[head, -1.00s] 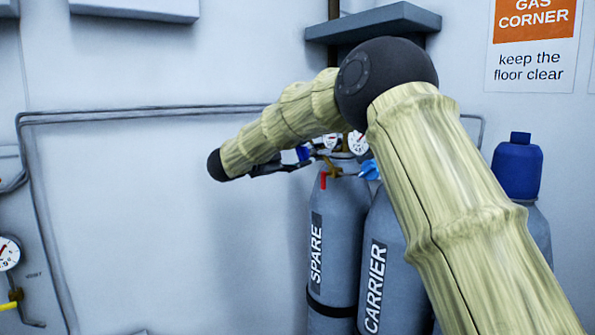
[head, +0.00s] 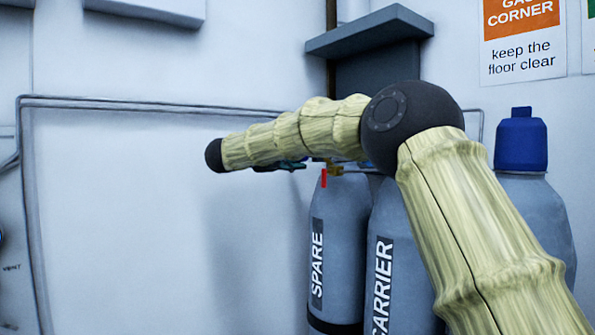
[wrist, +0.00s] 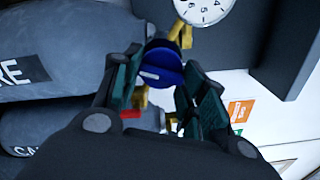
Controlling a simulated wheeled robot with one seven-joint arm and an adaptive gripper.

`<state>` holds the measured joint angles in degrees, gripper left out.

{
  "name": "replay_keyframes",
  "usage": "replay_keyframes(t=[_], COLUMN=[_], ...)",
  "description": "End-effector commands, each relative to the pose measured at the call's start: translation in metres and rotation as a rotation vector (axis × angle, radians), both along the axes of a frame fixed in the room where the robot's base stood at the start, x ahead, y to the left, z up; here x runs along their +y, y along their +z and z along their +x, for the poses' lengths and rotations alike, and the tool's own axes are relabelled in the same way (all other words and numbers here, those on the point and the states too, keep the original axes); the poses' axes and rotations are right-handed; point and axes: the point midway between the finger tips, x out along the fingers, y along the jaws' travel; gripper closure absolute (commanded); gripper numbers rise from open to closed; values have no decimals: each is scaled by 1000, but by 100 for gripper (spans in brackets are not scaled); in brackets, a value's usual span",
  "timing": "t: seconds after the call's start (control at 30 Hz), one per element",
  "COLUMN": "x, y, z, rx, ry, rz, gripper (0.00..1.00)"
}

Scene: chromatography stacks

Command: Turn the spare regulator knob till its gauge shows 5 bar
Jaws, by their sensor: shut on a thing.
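The spare cylinder (head: 342,215) stands upright in the head view, labelled SPARE, with a brass fitting and a red lever (head: 324,179) at its top. My gripper (head: 290,164) is mostly hidden there behind my arm. In the wrist view, the dark blue regulator knob (wrist: 160,65) with a pale mark lies between the fingers of my gripper (wrist: 160,78), which is shut on it. A white gauge (wrist: 203,8) shows at the top edge of the wrist view, cut off. Some digits are visible, but its reading cannot be told.
The carrier cylinder (head: 385,220) stands close to the right of the spare one, partly behind my arm. A blue-capped cylinder (head: 540,190) stands farther right. A grey shelf (head: 370,30) juts from the wall above. The wall left of the cylinders is clear, with thin pipes.

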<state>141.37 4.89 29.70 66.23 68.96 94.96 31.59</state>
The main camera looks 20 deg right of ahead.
Motion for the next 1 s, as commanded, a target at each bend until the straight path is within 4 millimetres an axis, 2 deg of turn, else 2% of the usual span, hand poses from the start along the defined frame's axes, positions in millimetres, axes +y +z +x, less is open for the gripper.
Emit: replay_keyframes(t=[0.03,0.6,1.0], x=[1,1,1], y=[-10,-8,-5], z=[0,1,2], rx=[-37,-460,-595], ry=[1,-1,-1], rz=[15,169,218], gripper=[82,82,82])
